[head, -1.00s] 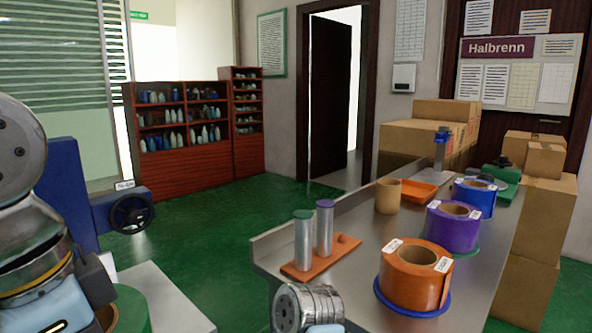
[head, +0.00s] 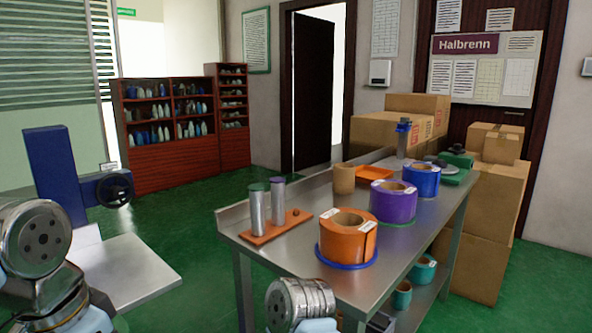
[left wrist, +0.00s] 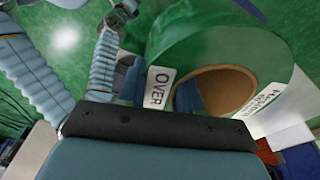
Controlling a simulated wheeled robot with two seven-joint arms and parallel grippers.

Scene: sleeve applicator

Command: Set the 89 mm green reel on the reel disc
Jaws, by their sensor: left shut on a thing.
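The green reel (left wrist: 205,38) fills the upper right of the left wrist view. It has a brown core (left wrist: 235,86), a white label reading OVER (left wrist: 157,86) and a second label. My left gripper (left wrist: 162,92) is shut on its wall, with one blue finger inside the core and the other outside. In the head view, my left arm shows at the lower left, but its gripper and the reel are out of frame. My right arm shows at the bottom middle, its gripper out of frame.
The steel bench (head: 290,276) carries orange (head: 347,240), purple (head: 392,203) and blue (head: 421,181) reels. Teal reels sit below. Green floor lies clear between.

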